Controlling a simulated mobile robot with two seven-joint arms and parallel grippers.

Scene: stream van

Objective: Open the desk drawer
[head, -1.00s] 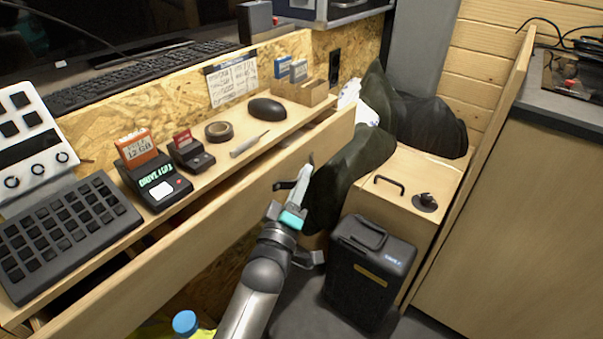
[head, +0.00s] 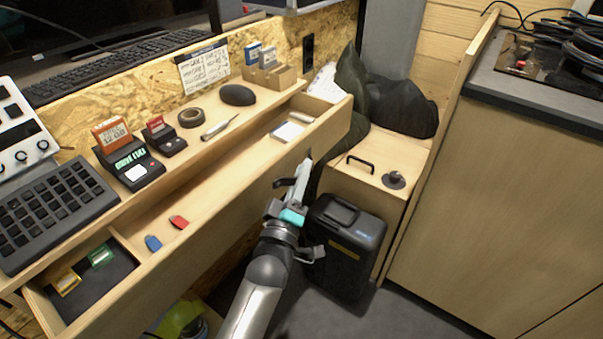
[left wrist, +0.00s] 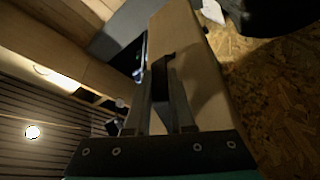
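The desk drawer (head: 237,195) is a long wooden drawer under the desk edge. It stands open, with its inside visible from above. Its dark handle (left wrist: 161,80) is on the front panel, between the two fingers of my left gripper in the left wrist view. My left gripper (head: 300,178) is at the front panel towards the drawer's right end, its fingers closed about the handle. The fingers partly hide the handle in the head view. My right gripper is in neither view.
The drawer holds a red cartridge (head: 179,222), a blue one (head: 153,243), a white pad (head: 287,131) and a dark tray (head: 97,291) with small items. A black case (head: 343,250) stands on the floor close to my left gripper, beside a wooden box (head: 365,190).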

